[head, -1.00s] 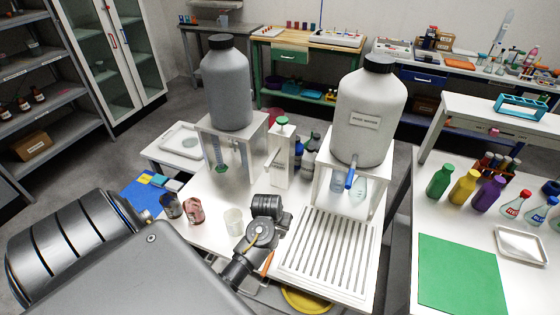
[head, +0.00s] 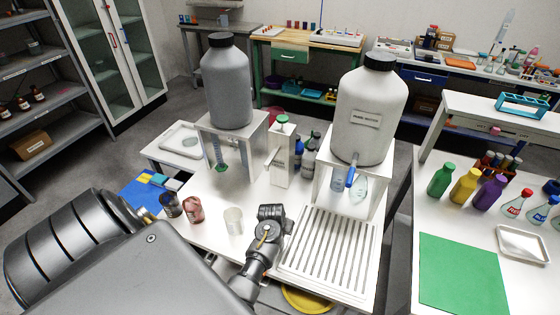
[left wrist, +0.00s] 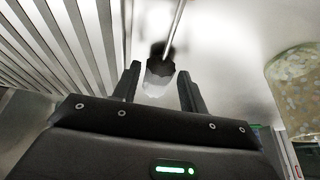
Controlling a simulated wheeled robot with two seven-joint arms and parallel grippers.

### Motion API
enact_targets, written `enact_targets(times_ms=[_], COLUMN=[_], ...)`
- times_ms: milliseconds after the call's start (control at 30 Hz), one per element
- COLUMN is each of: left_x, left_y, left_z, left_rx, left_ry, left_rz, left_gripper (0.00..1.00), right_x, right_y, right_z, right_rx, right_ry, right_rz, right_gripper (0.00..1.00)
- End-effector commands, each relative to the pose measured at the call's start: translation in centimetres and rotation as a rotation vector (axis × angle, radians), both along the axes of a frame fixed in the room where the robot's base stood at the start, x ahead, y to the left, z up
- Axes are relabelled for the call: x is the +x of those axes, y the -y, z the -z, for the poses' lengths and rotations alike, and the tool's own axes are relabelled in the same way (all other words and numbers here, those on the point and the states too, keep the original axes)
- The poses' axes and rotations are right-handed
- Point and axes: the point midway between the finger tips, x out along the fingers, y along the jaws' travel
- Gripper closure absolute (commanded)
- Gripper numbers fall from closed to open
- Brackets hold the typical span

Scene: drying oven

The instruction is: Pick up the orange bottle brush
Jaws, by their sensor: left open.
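No orange bottle brush can be made out now in the head view, where my left arm covers part of the white table. In the left wrist view, a thin metal rod with a dark rounded end (left wrist: 160,62) lies between the fingertips; its orange colour does not show, so I cannot tell if it is the brush. My left gripper (left wrist: 159,72) is open around that dark end, with gaps visible on both sides. In the head view my left arm's wrist stands just left of the slotted rack, and its fingertips are hidden. My right gripper is not in view.
The white slotted rack (head: 328,252) is close beside my left wrist. A clear beaker (head: 233,221) and two dark and reddish jars (head: 193,208) stand to the left. Large grey (head: 228,85) and white (head: 368,115) carboys stand on stands behind.

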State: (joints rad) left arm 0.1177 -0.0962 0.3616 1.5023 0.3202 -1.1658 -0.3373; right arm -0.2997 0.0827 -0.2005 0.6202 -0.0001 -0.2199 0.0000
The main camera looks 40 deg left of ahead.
Motion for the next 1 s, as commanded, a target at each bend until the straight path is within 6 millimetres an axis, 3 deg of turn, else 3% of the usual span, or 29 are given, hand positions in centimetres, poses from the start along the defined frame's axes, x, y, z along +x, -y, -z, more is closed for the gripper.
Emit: enact_targets(times_ms=[133, 400, 700, 1000], left_x=[0.55, 0.62, 0.6, 0.61], left_y=[-0.15, -0.2, -0.22, -0.28], left_z=[1.28, 1.46, 1.45, 1.08], left_rx=[-0.001, 0.0, 0.001, 0.002], left_ry=[0.0, 0.002, 0.002, 0.002], left_rz=[0.0, 0.001, 0.0, 0.0], left_gripper=[0.57, 0.57, 0.95, 0.95], right_x=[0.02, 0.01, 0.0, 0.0], right_y=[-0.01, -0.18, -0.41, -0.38], right_z=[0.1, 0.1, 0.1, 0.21], right_rx=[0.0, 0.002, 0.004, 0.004], right_ry=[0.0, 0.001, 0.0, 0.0], right_rz=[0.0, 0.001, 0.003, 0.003], right_gripper=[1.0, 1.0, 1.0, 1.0])
